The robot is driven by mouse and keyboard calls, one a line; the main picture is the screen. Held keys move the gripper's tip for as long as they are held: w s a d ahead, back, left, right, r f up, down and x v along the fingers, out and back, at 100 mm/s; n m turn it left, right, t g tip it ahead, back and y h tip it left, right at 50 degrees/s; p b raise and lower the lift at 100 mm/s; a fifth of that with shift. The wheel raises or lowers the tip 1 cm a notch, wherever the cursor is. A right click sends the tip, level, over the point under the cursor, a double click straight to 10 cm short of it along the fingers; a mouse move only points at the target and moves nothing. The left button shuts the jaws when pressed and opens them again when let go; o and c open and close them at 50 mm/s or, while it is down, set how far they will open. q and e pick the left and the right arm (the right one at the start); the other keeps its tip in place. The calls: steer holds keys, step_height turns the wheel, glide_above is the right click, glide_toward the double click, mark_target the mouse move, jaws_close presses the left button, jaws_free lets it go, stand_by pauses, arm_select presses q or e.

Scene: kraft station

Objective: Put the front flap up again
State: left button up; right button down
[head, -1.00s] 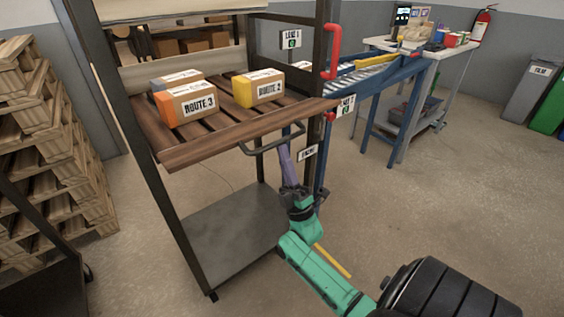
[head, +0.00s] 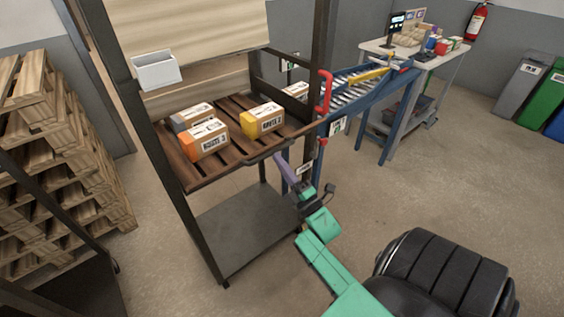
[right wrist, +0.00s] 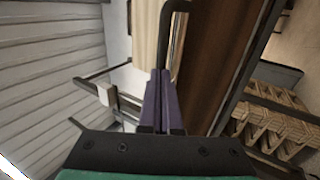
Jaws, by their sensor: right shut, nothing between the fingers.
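The front flap (head: 215,178) is a brown wooden board along the front edge of the cart's slatted deck. It lies about level with the deck, though its exact tilt is hard to tell. A dark bar handle (head: 262,159) sits on its front edge. My right gripper (head: 277,158) comes from below, with purple fingers shut and empty, their tips by the handle. In the right wrist view the shut fingers (right wrist: 161,75) point at the dark handle (right wrist: 168,30), beside the brown board (right wrist: 215,75). Whether they touch is unclear. My left gripper is out of view.
Boxes with orange (head: 206,139), yellow (head: 262,120) and grey (head: 190,116) ends stand on the deck. A red handle (head: 324,93) is on the right post. A blue roller conveyor (head: 365,85) stands right, wooden pallets (head: 60,150) left. A lower shelf (head: 235,230) is empty.

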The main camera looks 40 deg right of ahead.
mark_target(265, 148)
steer(key=w+r+g+p, duration=0.1)
steer(key=p, duration=0.1)
steer(key=w+r+g+p, duration=0.1)
steer(key=r+p, duration=0.1)
steer(key=w+r+g+p, duration=0.1)
steer(key=r+p, duration=0.1)
steer(key=p, duration=0.1)
steer(key=shift+w+r+g, duration=0.1)
steer(key=shift+w+g, duration=0.05)
steer(key=shift+g, duration=0.15)
steer(key=w, duration=0.2)
steer(key=w+r, duration=0.1)
steer(key=shift+w+r, duration=0.15)
steer(key=shift+w, duration=0.2)
steer(key=shift+w+d+r, duration=0.1)
steer(key=shift+w+r, duration=0.15)
steer(key=shift+w, duration=0.25)
steer(key=shift+w+r, duration=0.2)
steer(key=shift+w, duration=0.25)
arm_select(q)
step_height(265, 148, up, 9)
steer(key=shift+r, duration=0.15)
arm_select(e)
steer(key=shift+r, duration=0.2)
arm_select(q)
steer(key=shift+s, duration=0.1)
arm_select(e)
steer(key=shift+r, duration=0.15)
